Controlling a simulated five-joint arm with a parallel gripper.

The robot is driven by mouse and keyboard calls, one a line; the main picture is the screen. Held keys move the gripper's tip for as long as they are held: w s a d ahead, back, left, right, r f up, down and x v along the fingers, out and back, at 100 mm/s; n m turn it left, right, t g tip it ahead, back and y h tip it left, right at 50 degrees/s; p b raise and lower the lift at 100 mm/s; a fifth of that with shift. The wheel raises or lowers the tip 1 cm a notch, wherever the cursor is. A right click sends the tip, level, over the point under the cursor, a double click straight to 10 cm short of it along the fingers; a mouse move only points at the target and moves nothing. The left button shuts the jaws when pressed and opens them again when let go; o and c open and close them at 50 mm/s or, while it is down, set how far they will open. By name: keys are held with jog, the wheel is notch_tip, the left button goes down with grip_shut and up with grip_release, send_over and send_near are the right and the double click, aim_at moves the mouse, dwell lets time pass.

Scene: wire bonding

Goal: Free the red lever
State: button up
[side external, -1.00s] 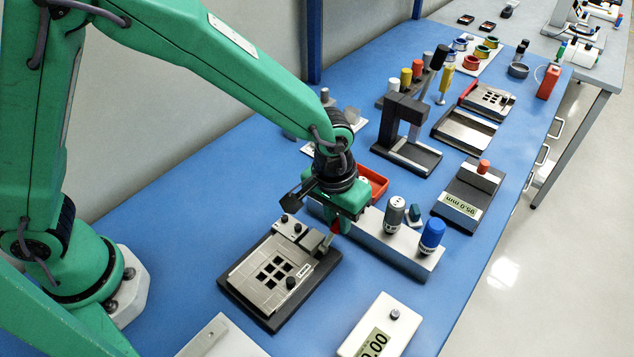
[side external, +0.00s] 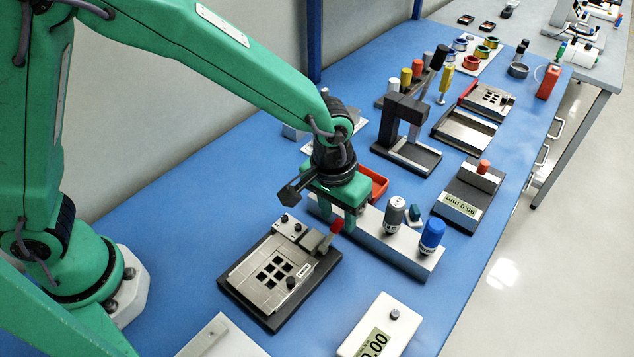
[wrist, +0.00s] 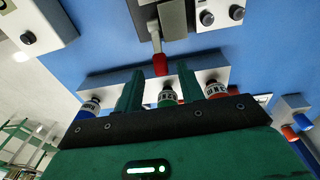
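The red lever (side external: 336,226) has a red tip on a grey metal arm. It slants up at the far right corner of a dark fixture (side external: 232,283) that holds a metal plate with square windows. In the wrist view, the lever's red tip (wrist: 160,65) shows in the gap between my two green fingers, near their ends. My gripper (side external: 338,213) is open and empty just above and behind the lever. The fingers (wrist: 160,72) stand apart on either side, with no visible contact.
A red tray (side external: 376,184) lies behind. A white device with a display (side external: 397,315) stands at front right. Blue bench is bare left of the fixture.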

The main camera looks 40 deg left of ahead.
aim_at(337, 223)
jog(key=shift+s+a+r, duration=0.1)
jog(key=shift+s+r, duration=0.05)
jog(key=shift+r, duration=1.35)
jog(key=shift+s+a+r, duration=0.1)
jog(key=shift+r, duration=1.4)
jog(key=shift+d, duration=0.1)
jog(key=shift+w+d+g+y, duration=0.15)
jog(key=shift+w+g+y, duration=0.15)
jog(key=shift+g, duration=0.2)
jog(key=shift+f, duration=0.1)
jog(key=shift+f, duration=3.8)
jog(key=shift+s, duration=0.1)
grip_shut()
